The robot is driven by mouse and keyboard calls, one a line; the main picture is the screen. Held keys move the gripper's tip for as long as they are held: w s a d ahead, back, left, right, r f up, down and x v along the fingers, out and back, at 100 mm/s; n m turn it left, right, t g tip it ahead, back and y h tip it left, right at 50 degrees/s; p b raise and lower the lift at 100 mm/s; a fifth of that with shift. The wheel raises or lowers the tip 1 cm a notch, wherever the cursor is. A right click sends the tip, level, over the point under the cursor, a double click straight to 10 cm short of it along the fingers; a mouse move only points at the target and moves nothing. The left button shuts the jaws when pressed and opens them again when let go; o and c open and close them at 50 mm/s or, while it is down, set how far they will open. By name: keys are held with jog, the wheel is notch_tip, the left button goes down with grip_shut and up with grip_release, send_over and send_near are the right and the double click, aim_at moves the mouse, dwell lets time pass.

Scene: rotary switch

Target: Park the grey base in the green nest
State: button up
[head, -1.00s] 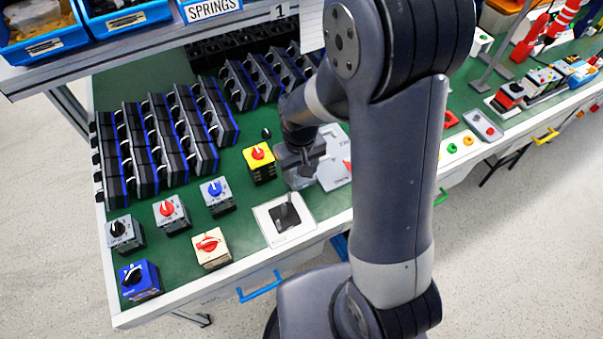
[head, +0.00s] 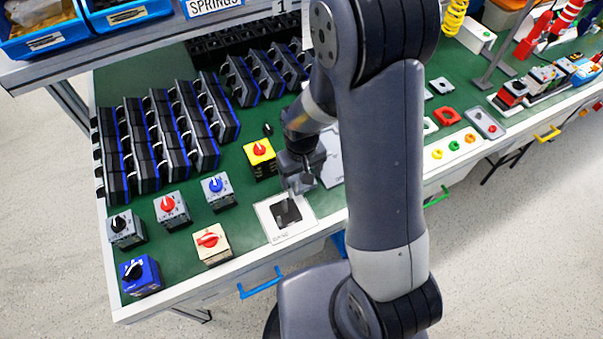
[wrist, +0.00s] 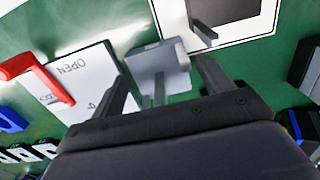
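My gripper (head: 298,183) is low over the front of the green bench, just behind a white-framed plate with a dark square (head: 285,214). In the wrist view its two fingers (wrist: 162,78) are spread, with a small grey block (wrist: 160,66) between and beyond them. The block appears to be the grey base. Gaps show beside it, though contact at the fingertips is hard to judge. The framed plate also shows in the wrist view (wrist: 235,38), with a grey post over its dark square. I cannot make out a green nest; my arm covers part of the bench.
A yellow switch (head: 260,157) stands left of my gripper, with several other switches further left. A white card marked OPEN (wrist: 75,80) with a red handle (wrist: 35,75) lies beside the block. Rows of black switch bodies (head: 155,145) fill the back left. A shelf overhangs behind.

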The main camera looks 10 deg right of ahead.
jog(key=shift+o, duration=0.2)
jog(key=shift+r, duration=0.15)
notch_tip(320, 180, up, 11)
jog(key=shift+f, duration=0.2)
jog(key=shift+r, duration=0.55)
jog(key=shift+c, duration=0.6)
jog(key=shift+s+f, duration=0.1)
jog(key=shift+f, duration=0.2)
jog(key=shift+c, duration=0.5)
notch_tip(320, 180, down, 6)
jog(key=shift+s+f+b, duration=0.15)
jog(key=shift+f+b, duration=0.05)
jog(key=shift+b, duration=0.75)
jog(key=shift+w+f, duration=0.2)
jog(key=shift+f, duration=2.7)
jog(key=c, duration=0.9)
